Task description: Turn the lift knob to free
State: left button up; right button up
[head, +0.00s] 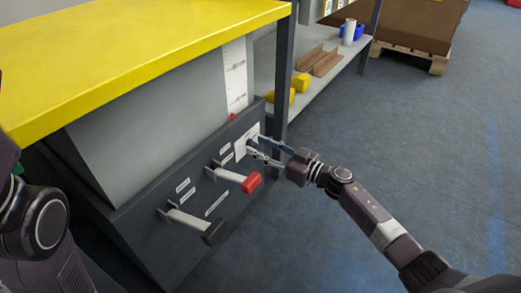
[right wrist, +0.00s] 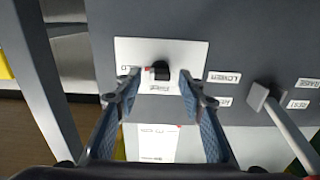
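The lift knob (right wrist: 161,70) is a small black knob with a red mark at its left, on a white labelled plate (right wrist: 190,52) of a dark panel. In the head view the plate (head: 241,150) is at the panel's right end, and the gripper partly covers the knob area. My right gripper (head: 257,149) is at the plate. In the right wrist view the right gripper (right wrist: 158,82) is open, with one fingertip on each side of the knob and gaps between. Contact cannot be seen. My left gripper is out of view; only left arm links show.
A lever with a red grip (head: 251,183) and one with a black grip (head: 214,231) stick out of the panel (head: 150,200), left of the knob. A yellow tabletop (head: 130,50) overhangs it. A grey table leg (head: 283,85) stands close by. Floor at right is clear.

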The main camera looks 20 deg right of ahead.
jog(key=shift+c, duration=0.4)
grip_shut()
